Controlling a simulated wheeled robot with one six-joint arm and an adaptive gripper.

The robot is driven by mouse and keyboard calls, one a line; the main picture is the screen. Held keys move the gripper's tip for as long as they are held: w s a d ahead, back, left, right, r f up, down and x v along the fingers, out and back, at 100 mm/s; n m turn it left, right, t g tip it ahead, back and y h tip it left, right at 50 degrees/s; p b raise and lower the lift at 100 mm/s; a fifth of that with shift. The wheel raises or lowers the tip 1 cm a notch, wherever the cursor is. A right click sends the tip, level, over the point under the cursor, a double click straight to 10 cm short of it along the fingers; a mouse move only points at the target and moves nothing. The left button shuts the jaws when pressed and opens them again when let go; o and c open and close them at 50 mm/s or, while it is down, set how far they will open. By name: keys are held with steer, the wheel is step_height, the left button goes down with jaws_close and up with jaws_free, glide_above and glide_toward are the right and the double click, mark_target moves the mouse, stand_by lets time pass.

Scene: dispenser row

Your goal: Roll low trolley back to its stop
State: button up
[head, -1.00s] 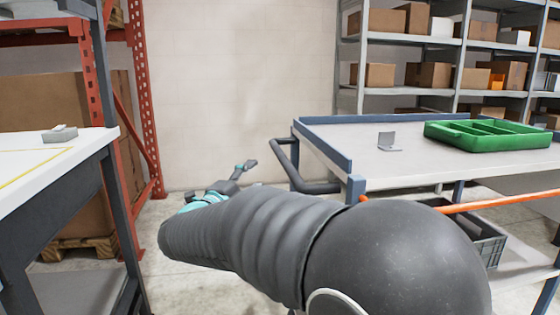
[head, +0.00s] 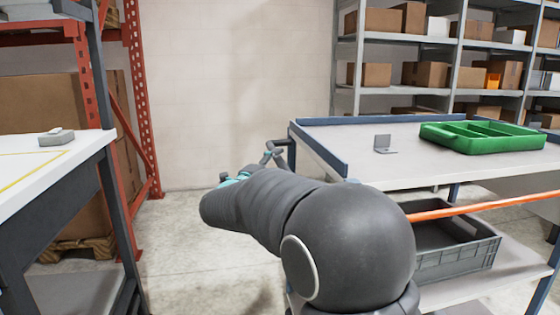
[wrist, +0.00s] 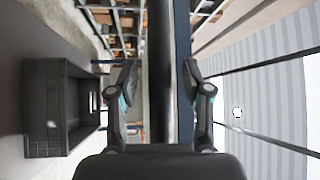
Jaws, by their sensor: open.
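The trolley (head: 415,180) has a grey top with blue raised edges and stands at the right of the head view. Its dark push handle (head: 291,152) sticks out at its left end, mostly hidden behind my arm. My gripper (head: 272,152) is by this handle in the head view, with its fingers apart. In the wrist view my gripper (wrist: 160,75) is open, and a long dark bar (wrist: 163,50) runs between its two fingers. The bar looks like the handle; I cannot tell whether the fingers touch it.
A green divided tray (head: 485,137) and a small metal bracket (head: 384,145) are on the trolley top. A grey crate (head: 455,255) is on its lower shelf, behind an orange bar (head: 480,208). A white-topped bench (head: 70,165) stands left. Floor between is clear.

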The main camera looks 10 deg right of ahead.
steer(key=shift+w+d+r, duration=0.1)
steer(key=shift+w+d, duration=0.4)
steer(key=shift+w, duration=0.05)
jaws_close()
